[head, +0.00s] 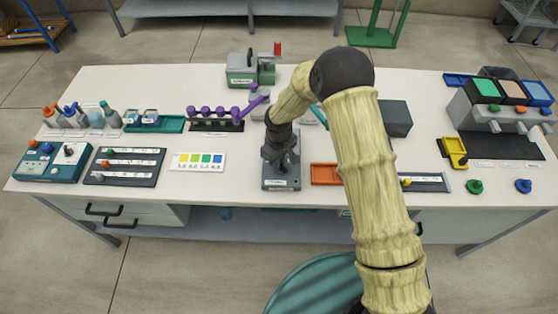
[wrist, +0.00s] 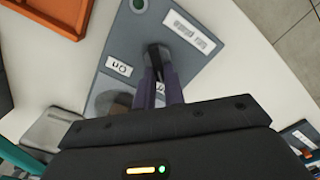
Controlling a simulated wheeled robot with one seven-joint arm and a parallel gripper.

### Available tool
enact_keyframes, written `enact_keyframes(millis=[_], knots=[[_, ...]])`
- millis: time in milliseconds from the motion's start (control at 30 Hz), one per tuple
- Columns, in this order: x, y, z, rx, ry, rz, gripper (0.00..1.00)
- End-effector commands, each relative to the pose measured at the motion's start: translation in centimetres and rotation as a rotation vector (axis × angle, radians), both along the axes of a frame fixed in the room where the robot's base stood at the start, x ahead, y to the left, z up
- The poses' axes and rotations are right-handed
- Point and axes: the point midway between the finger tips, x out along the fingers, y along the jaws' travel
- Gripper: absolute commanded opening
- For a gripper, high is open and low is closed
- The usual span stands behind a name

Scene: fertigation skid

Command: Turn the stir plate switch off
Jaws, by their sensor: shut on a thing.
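The stir plate (head: 281,184) is a grey box near the front middle of the bench. In the wrist view its grey top (wrist: 215,45) carries a black switch lever (wrist: 155,52), an "ON" label (wrist: 118,66) beside the lever and a larger name label (wrist: 188,30). My gripper (head: 281,162) points down over the plate. In the wrist view my gripper (wrist: 162,85) has its fingers together around the lever. The fingers hide the lower part of the lever, and the head view hides the switch behind my wrist.
An orange tray (head: 326,174) lies just right of the plate. A color card (head: 199,162) and a slider panel (head: 124,166) lie to the left. Purple-handled valves (head: 215,125) stand behind, left. A dark box (head: 396,118) stands to the right, partly behind my arm.

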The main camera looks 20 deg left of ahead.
Motion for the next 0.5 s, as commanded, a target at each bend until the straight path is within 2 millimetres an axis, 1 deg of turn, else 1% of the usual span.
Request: enact_keyframes(millis=[167, 200, 267, 300, 500], knots=[[0.16, 0.19, 0.21, 0.005, -0.005, 0.002, 0.0], [0.16, 0.19, 0.21, 0.005, -0.005, 0.002, 0.19], [0.15, 0.17, 0.19, 0.004, -0.005, 0.002, 0.3], [0.12, 0.15, 0.17, 0.003, -0.004, 0.002, 0.33], [0.05, 0.07, 0.08, 0.002, -0.002, 0.0, 0.33]])
